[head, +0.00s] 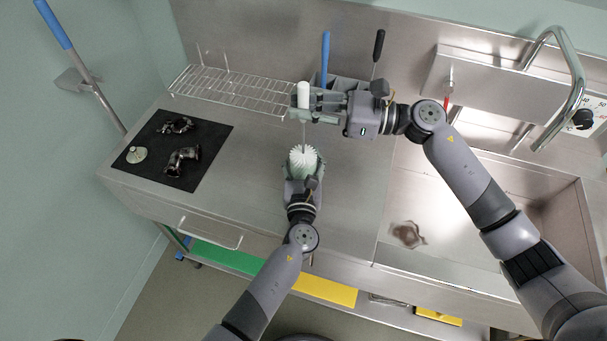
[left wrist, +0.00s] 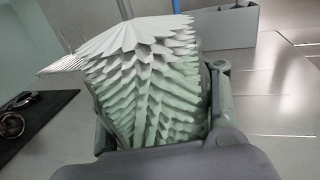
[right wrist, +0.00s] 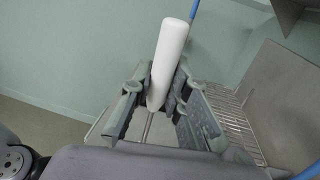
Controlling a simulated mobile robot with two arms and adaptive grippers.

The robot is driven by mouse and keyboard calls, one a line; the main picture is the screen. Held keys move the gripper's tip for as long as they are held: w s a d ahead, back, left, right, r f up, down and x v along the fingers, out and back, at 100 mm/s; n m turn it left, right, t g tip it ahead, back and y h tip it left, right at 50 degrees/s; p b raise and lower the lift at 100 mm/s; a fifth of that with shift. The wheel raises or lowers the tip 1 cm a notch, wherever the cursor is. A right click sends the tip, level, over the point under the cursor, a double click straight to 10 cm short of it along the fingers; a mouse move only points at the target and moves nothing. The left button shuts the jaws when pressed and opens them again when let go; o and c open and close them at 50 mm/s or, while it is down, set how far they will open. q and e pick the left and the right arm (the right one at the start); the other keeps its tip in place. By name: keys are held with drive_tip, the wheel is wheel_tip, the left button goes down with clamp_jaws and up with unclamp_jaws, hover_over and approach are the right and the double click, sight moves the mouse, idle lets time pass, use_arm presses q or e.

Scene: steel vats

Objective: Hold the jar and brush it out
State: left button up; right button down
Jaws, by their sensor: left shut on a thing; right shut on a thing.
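The pale green see-through jar (head: 292,172) is over the counter in the head view, between the fingers of my left gripper (head: 304,176), which is shut on it. The jar also shows close up in the left wrist view (left wrist: 150,110). The brush has white pleated-looking bristles (head: 303,155); their lower part shows greenish through the jar wall, and their top stands above the rim. A thin rod runs up from them to the white brush handle (head: 303,92). My right gripper (head: 304,105) is shut on this handle, also seen in the right wrist view (right wrist: 167,62). The jar's bottom is hidden.
A wire rack (head: 232,88) stands at the back left. A black mat (head: 208,140) at left carries metal pipe fittings and a pale round part. A grey holder (head: 345,83) with blue and black handled tools is behind my right gripper. A sink (head: 480,225) with a brown stain is at right.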

sight(303, 174)
drive_tip(key=shift+f, duration=2.05)
drive_tip(key=shift+r, duration=0.15)
drive_tip(key=shift+r, duration=7.45)
use_arm(q)
drive_tip(key=o, duration=1.6)
drive_tip(key=shift+s, duration=0.1)
drive_tip(key=s, duration=1.1)
drive_tip(key=shift+s+a, duration=0.2)
drive_tip(key=shift+s, duration=0.2)
